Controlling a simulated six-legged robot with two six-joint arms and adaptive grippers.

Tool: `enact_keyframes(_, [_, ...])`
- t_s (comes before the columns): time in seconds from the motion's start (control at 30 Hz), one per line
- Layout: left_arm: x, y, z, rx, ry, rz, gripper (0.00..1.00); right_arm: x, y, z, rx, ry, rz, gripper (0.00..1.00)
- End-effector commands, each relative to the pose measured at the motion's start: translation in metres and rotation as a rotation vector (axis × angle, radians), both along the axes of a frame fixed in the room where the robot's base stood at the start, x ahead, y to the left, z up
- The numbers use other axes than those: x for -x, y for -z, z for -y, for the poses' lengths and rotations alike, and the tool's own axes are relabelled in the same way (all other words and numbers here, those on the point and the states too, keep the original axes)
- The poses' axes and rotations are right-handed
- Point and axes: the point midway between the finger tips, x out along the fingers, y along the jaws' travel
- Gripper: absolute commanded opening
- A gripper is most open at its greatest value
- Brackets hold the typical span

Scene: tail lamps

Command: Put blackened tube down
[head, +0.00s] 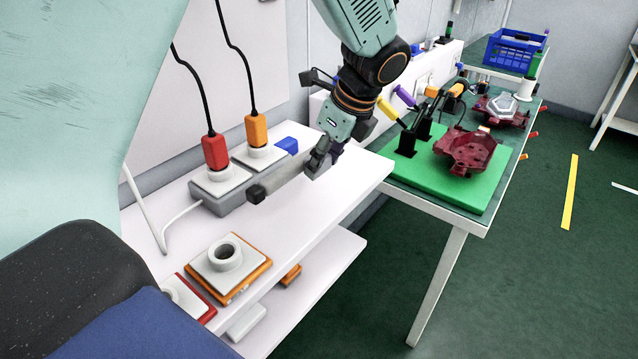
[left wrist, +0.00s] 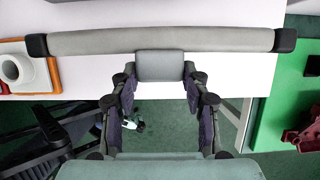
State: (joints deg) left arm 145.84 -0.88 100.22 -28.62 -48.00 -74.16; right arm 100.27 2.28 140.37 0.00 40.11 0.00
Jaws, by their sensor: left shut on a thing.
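A long grey tube with black end caps (head: 283,183) is in my left gripper (head: 320,160), above the white table (head: 330,195). Any blackening on its glass is not clear to me. In the left wrist view the tube (left wrist: 90,43) lies crosswise, and my left gripper (left wrist: 160,68) is shut around its middle. The tube looks roughly level. Its far end is hidden behind the gripper in the head view. I cannot tell whether it touches the table. My right gripper is not in view.
Red (head: 215,152) and orange (head: 257,130) plugs stand in sockets behind the tube. A white ring-topped block on an orange base (head: 228,262) sits nearer. A green mat (head: 410,172) with a dark red lamp housing (head: 468,150) lies on the right-hand table. The white table's right part is clear.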

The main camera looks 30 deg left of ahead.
Motion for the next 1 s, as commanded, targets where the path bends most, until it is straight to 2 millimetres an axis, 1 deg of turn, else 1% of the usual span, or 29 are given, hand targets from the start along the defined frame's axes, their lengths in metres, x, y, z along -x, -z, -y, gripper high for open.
enact_keyframes(0.03, [0.0,0.007,0.0,0.0,0.0,0.0,0.09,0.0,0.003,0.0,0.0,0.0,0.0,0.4])
enact_keyframes(0.17, [0.0,0.018,0.0,0.0,-0.001,0.0,0.09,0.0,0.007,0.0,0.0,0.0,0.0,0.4])
enact_keyframes(0.3, [0.0,0.041,0.0,0.0,-0.001,-0.002,0.09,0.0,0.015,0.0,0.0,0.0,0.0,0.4])
enact_keyframes(0.4, [0.0,0.054,0.001,0.0,0.0,0.0,0.09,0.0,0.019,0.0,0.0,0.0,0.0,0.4])
enact_keyframes(0.83, [0.0,0.058,0.001,0.0,-0.001,0.002,0.09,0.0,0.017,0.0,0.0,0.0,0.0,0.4])
enact_keyframes(0.87, [-0.001,0.058,0.001,0.0,-0.002,0.002,0.48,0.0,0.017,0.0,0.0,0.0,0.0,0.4])
enact_keyframes(1.0, [0.0,0.058,0.001,0.0,-0.001,0.002,0.6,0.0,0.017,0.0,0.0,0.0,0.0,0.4])
